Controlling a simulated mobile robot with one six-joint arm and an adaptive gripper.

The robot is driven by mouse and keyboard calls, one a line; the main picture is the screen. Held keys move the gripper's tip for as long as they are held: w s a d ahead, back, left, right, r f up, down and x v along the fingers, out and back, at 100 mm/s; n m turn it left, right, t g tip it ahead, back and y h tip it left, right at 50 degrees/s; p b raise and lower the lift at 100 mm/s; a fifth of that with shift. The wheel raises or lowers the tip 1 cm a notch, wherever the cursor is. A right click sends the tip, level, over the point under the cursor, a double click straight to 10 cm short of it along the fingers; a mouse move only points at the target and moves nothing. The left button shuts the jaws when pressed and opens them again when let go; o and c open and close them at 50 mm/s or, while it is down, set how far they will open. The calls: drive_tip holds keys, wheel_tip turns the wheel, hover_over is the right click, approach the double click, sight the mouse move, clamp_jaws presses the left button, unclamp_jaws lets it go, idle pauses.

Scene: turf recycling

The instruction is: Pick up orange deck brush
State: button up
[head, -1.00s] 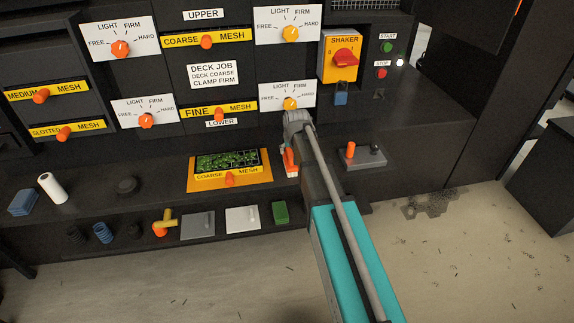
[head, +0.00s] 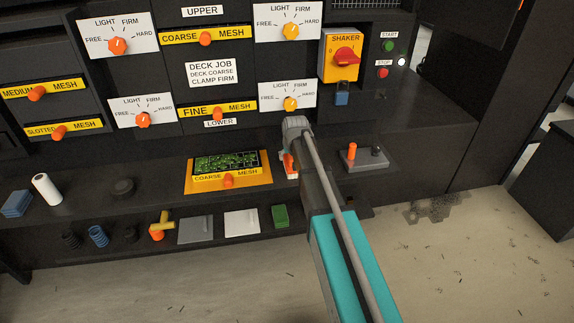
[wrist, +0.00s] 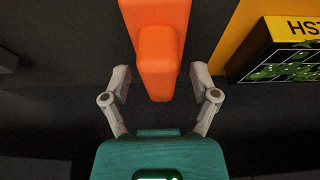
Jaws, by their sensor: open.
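The orange deck brush (wrist: 156,45) fills the upper middle of the wrist view. A raised orange grip runs down its middle toward me. My gripper (wrist: 161,72) is open, with one grey finger on each side of the brush's near end. I see dark gaps between the fingers and the orange, and I cannot tell how far the fingers are from it in depth. In the head view, a small part of the brush (head: 289,163) shows orange with a pale lower edge beside my arm. My arm hides the rest of it, and my gripper is mostly hidden there.
An orange-framed coarse mesh tray (head: 262,181) holding green bits lies just left of the brush. A grey block with an orange lever (head: 352,151) stands to the right. Dials and drawers rise behind. A lower shelf carries a green block (head: 280,216) and flat plates.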

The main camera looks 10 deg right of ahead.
clamp_jaws()
idle(0.3)
drive_tip(key=shift+r, duration=0.15)
drive_tip(key=shift+r+p, duration=1)
drive_tip(key=shift+p, duration=0.1)
drive_tip(key=s+d+r+p, duration=0.4)
drive_tip(key=d+r+p, duration=0.6)
drive_tip(key=d, duration=0.3)
drive_tip(key=shift+s+r+p, duration=0.35)
drive_tip(key=shift+s+p, duration=0.05)
